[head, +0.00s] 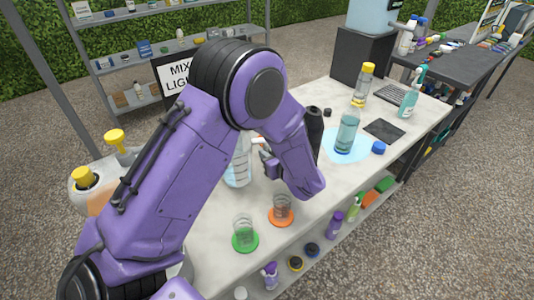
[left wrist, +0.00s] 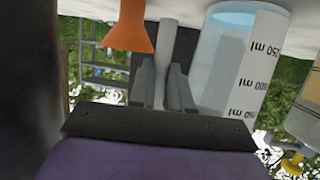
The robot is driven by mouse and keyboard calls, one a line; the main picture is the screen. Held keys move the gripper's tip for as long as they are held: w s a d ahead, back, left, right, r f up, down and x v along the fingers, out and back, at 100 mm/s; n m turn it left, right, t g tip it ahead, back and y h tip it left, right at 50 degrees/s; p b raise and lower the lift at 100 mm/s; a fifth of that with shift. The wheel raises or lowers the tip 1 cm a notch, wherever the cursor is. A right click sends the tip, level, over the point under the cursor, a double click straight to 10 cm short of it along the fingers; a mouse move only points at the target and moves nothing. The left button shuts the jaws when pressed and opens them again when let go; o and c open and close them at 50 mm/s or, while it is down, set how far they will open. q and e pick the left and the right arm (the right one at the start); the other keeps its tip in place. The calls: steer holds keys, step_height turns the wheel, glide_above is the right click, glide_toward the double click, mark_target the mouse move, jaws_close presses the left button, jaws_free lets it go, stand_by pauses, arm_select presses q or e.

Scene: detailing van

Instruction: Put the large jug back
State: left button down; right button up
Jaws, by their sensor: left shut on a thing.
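The large jug (head: 238,168) is clear, with a white scale marked in ml. It stands out at the right of the left wrist view (left wrist: 225,60). In the head view my arm partly covers it, and I cannot tell whether its base touches the table. My left gripper (head: 268,163) is at its right side. In the left wrist view the fingers (left wrist: 163,85) are closed on a pale upright strip that looks like the jug's handle (left wrist: 168,45). My right gripper is not in view.
Clear beakers stand on a green disc (head: 245,241) and an orange disc (head: 281,218) at the front. A teal-filled bottle (head: 347,132) stands on a light blue patch (head: 333,156). An orange cone (left wrist: 126,26) is close beside the fingers. Bare table (head: 212,236) shows left of the green disc.

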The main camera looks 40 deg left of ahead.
arm_select(q)
steer(key=shift+f, duration=0.2)
steer(key=c, duration=1.1)
jaws_free()
steer(key=shift+r, duration=0.15)
steer(key=v, duration=1.2)
